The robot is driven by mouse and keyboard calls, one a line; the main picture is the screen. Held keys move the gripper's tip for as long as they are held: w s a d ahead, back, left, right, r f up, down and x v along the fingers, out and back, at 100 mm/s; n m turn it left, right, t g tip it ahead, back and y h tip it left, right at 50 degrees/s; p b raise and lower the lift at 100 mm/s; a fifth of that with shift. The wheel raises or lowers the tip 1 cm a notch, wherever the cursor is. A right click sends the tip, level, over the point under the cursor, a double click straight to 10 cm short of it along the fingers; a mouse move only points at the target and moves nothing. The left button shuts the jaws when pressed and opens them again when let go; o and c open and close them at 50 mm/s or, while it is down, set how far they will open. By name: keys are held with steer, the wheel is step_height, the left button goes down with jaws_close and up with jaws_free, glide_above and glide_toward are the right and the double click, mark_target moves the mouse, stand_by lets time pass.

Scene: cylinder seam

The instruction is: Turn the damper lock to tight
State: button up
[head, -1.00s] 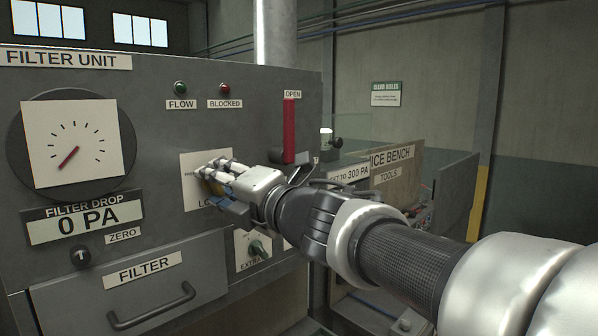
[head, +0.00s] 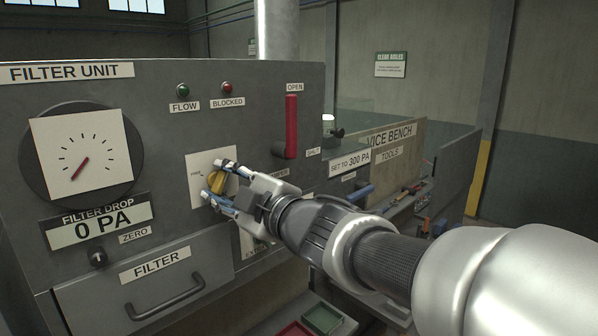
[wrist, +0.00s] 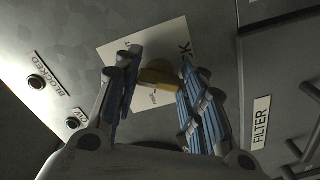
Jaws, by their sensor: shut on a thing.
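The damper lock is a yellow knob (head: 216,184) on a pale square plate (head: 196,172) on the filter unit's front. My gripper (head: 218,179) is shut on the knob, with one finger above it and one below. In the wrist view the yellow knob (wrist: 158,76) sits between the blue-padded fingers (wrist: 160,74). The fingers and hand hide much of the plate's lettering; "CK" shows in the wrist view. I cannot tell which mark the knob points to.
A red damper lever (head: 291,125) stands upright at OPEN, right of the plate. The gauge (head: 82,155) reads 0 PA. A filter drawer (head: 150,285) with a handle is below left. The vice bench (head: 392,140) is at right.

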steer(key=m+p, duration=0.2)
steer(key=m, duration=0.3)
steer(key=shift+p, duration=0.35)
steer(key=shift+f+m, duration=0.1)
steer(key=shift+m, duration=0.3)
steer(key=o, duration=1.1)
steer(key=shift+c, duration=0.2)
steer(key=v, duration=1.2)
